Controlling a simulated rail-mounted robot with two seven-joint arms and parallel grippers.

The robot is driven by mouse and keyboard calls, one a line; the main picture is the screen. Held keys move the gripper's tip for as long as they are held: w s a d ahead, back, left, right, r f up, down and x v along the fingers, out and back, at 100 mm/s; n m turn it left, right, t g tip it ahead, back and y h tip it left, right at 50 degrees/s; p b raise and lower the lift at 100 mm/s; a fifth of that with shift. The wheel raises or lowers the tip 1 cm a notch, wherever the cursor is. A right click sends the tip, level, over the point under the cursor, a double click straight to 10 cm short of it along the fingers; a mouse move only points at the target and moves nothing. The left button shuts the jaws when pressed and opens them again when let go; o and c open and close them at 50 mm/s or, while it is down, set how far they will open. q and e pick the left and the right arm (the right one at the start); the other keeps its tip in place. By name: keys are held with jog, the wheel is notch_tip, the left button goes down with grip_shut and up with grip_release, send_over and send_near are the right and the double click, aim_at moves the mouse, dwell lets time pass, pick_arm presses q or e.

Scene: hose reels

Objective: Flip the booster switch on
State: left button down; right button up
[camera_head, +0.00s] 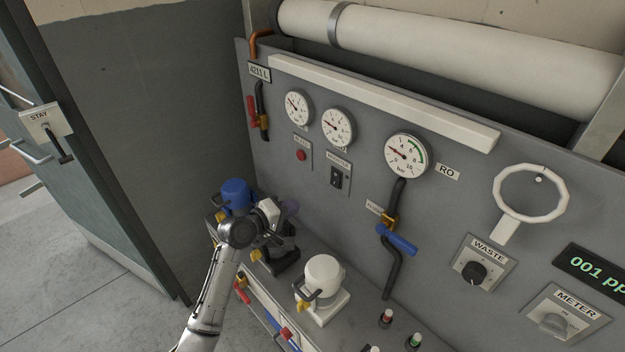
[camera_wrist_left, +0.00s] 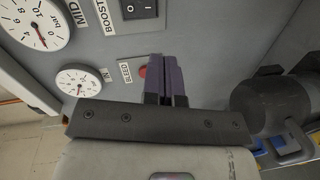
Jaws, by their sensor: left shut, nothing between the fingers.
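The booster switch (camera_head: 337,178) is a black rocker on a small grey plate below the middle gauge. In the left wrist view the booster switch (camera_wrist_left: 138,9) is cut by the top edge, beside its partly visible label; I cannot tell which side is pressed. My left gripper (camera_head: 290,208) is below and left of the switch, in front of the panel and apart from the switch. In the left wrist view the purple fingers (camera_wrist_left: 166,80) are shut and empty, partly covering the red bleed button (camera_wrist_left: 143,71). My right gripper is not in view.
Gauges (camera_head: 338,127) line the panel above. A blue-topped pump (camera_head: 236,196) and a white canister (camera_head: 323,275) stand below, near my left arm. A blue-handled valve (camera_head: 397,240), a waste knob (camera_head: 474,272) and a white ring (camera_head: 530,193) are further right.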

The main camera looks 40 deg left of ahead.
pick_arm(q)
jog(key=n, duration=0.2)
jog(key=shift+d+r+n+t+y, duration=0.2)
jog(key=shift+r+n+t+y, duration=0.1)
jog(key=shift+t, duration=0.1)
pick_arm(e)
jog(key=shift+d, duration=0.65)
pick_arm(q)
jog(key=shift+w, duration=0.15)
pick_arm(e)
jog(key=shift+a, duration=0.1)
pick_arm(q)
send_near(334, 184)
jog(key=w, duration=0.5)
jog(key=w+f+b, duration=0.1)
jog(key=w, duration=0.1)
jog(key=shift+w+d, duration=0.2)
jog(key=shift+w, duration=0.05)
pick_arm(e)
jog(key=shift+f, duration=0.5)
